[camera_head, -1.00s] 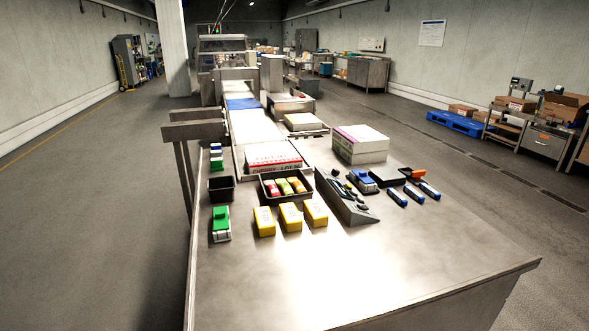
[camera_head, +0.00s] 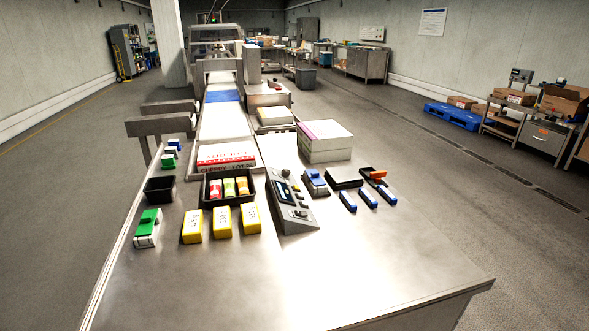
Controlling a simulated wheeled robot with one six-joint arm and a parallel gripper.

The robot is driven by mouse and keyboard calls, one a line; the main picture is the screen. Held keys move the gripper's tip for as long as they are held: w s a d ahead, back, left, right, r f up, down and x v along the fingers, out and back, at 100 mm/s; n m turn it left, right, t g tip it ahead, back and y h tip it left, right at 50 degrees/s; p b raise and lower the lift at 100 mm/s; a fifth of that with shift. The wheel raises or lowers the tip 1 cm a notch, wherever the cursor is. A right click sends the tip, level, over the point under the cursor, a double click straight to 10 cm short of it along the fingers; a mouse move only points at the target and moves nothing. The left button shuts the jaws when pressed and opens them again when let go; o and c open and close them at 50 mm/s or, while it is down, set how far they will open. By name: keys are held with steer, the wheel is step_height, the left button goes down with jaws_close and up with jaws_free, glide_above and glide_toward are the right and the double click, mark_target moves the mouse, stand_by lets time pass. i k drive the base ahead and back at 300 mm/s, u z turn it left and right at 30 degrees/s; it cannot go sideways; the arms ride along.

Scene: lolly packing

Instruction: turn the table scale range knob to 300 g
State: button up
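A grey sloped console (camera_head: 301,222) with a small dark display (camera_head: 283,192) and several knobs or buttons stands on the steel table, right of the black tray. Its knobs are too small to read, and I cannot tell which is the range knob or where it points. A low device with a dark flat top (camera_head: 344,177) sits to its right, behind the blue-handled items; I cannot tell whether this or the console is the table scale. My gripper is not in view.
The table's front (camera_head: 300,290) is clear.

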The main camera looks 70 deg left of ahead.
mark_target(285, 172)
steer(key=u, duration=2.3)
steer(key=k, duration=1.25)
steer(key=z, duration=0.65)
steer(key=i, duration=0.7)
steer(key=z, duration=0.55)
steer(key=i, duration=0.85)
steer(key=u, duration=0.6)
steer(key=i, duration=0.65)
steer(key=u, duration=0.95)
steer(key=i, duration=0.25)
steer(key=u, duration=0.15)
